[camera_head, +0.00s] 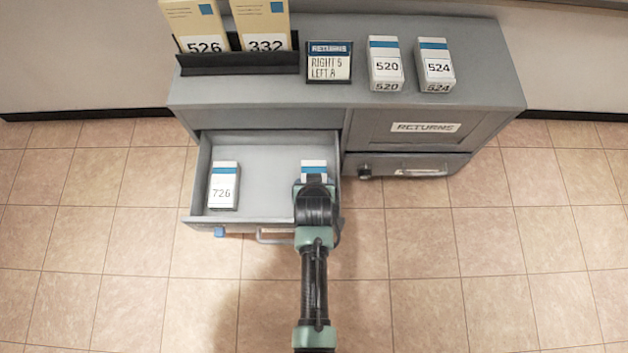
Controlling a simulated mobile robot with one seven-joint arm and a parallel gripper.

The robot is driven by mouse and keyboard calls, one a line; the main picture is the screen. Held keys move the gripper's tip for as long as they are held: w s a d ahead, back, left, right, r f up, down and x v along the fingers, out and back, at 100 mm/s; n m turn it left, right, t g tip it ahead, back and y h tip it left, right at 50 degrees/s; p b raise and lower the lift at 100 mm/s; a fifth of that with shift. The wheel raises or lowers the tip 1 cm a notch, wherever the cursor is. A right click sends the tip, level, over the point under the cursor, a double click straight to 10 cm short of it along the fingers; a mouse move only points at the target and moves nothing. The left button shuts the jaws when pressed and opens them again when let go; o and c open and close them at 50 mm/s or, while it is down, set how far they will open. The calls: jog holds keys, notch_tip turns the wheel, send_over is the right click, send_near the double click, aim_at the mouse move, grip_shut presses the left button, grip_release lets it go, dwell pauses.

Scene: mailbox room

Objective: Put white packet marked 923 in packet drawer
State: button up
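The open drawer (265,160) on the left side of the grey cabinet is pulled out toward me. In it, at the left, lies a white packet marked 726 (223,187) with a blue stripe. At the drawer's right side, a white packet with a blue stripe (314,165) shows just beyond my gripper (314,185). My gripper and arm cover its lower part, so its number is hidden and I cannot read 923 anywhere. My gripper is over the drawer's right part, at this packet. Its fingers are hidden, so I cannot tell whether they hold the packet.
On the cabinet top (483,80) stand envelopes 526 (195,25) and 332 (264,22) in a black rack, a returns sign (329,66), and packets 520 (386,64) and 524 (435,64). The returns compartment (425,128) at right is shut. The drawer's middle is bare.

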jog(key=o, duration=1.4)
jog(key=p+v, duration=0.8)
jog(key=v, duration=0.5)
jog(key=shift+w+r, duration=0.1)
